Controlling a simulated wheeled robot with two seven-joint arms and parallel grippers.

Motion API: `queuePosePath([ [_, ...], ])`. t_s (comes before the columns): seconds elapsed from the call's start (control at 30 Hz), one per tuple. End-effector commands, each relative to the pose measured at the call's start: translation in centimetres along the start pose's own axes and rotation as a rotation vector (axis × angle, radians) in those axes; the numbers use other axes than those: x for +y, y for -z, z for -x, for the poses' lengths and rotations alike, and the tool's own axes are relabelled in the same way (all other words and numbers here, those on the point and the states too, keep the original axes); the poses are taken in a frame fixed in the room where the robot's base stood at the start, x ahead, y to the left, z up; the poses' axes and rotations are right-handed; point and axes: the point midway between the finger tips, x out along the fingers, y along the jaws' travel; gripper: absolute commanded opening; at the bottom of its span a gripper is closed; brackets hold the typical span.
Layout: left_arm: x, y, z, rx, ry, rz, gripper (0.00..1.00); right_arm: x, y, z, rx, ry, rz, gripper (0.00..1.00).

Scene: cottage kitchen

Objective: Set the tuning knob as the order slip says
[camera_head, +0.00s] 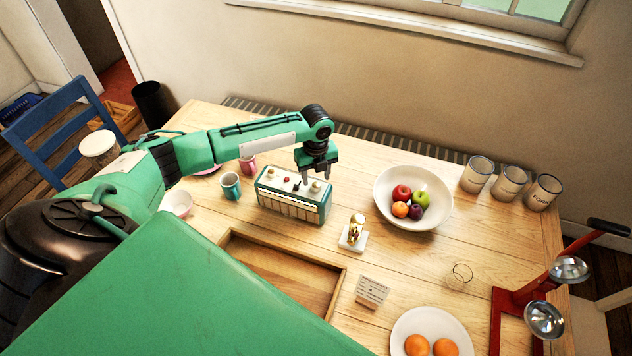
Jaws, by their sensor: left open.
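A teal box with a cream front (290,207) stands on the table and looks like a radio. Several small knobs sit on its top, among them a pale one (316,187) at the right; which is the tuning knob I cannot tell. My left gripper (318,178) points down over the right part of the box top, its fingers apart around or just above that pale knob; whether they touch it I cannot tell. A small white card (372,291), likely the order slip, stands at the table's front; its writing is too small to read. My right gripper is not in view.
A fruit bowl (438,222) stands right of the box, and a gold figurine on a white base (353,240) stands in front. A wooden tray (338,290), a glass (459,275), a plate of oranges (432,322), mugs (231,186) and canisters (476,174) surround it.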

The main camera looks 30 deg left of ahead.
Motion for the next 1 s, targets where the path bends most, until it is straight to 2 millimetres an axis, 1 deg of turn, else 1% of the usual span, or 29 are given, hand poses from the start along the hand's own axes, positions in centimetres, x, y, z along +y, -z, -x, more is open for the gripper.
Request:
queuePosePath([
  [0.03, -0.1, -0.1, 0.9, -0.004, 0.004, 0.000, 0.49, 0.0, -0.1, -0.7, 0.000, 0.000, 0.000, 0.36],
  [0.3, -0.1, -0.1, 7.0, -0.004, 0.004, 0.001, 0.49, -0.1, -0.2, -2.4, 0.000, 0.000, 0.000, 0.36],
  [0.4, 0.0, -0.1, 8.7, -0.002, 0.002, 0.000, 0.49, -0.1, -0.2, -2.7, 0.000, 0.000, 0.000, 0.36],
  [0.5, 0.0, 0.0, 9.9, -0.002, 0.001, 0.000, 0.49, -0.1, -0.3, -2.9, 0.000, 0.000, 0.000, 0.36],
  [0.7, 0.0, 0.0, 10.8, 0.000, 0.000, 0.001, 0.49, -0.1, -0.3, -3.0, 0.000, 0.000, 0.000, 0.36],
  [1.0, 0.0, 0.0, 10.8, 0.000, 0.000, 0.001, 0.49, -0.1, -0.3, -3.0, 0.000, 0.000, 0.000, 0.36],
])
